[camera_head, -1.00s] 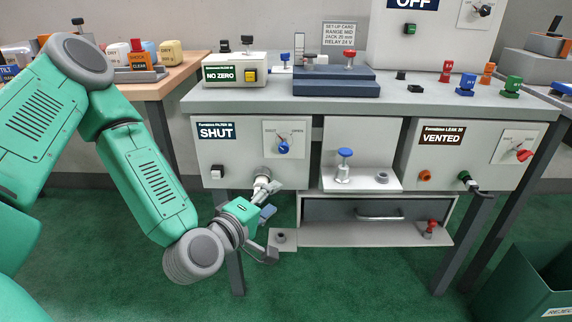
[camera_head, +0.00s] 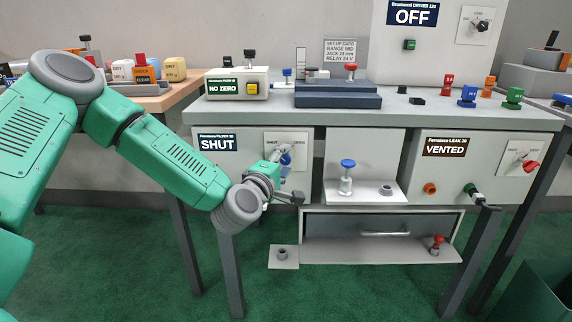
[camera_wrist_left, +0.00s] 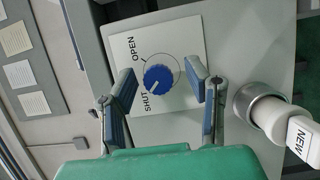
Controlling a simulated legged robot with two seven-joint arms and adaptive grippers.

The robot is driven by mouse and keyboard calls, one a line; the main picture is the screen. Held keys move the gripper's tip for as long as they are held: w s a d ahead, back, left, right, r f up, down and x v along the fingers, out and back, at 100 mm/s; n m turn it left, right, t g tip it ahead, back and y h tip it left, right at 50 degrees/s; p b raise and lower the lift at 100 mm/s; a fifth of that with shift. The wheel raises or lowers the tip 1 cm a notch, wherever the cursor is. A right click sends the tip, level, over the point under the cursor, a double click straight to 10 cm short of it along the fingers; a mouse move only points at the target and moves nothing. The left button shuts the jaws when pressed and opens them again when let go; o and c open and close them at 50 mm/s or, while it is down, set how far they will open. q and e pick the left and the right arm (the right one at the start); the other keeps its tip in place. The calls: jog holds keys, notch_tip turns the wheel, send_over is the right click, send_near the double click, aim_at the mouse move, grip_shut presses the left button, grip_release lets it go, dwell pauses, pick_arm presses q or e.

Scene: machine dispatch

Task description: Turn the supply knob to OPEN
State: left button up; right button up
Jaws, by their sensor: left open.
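The supply knob is blue (camera_wrist_left: 158,78) on a white plate marked SHUT and OPEN; its white pointer mark faces SHUT in the left wrist view. In the left wrist view my left gripper (camera_wrist_left: 159,72) is open, with one finger on each side of the knob. Gaps show between both fingers and the knob; I cannot tell the depth between them. My right gripper is not in view.
A white part labelled NEW (camera_wrist_left: 298,137) sits in a round grey socket (camera_wrist_left: 258,103) close beside the right finger in the wrist view. A blue-topped valve (camera_head: 347,178) stands on a ledge right of the panel. A drawer (camera_head: 384,222) is below.

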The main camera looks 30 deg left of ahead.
pick_arm(q)
jog(key=shift+w+a, duration=0.15)
jog(key=shift+w, duration=0.25)
grip_shut()
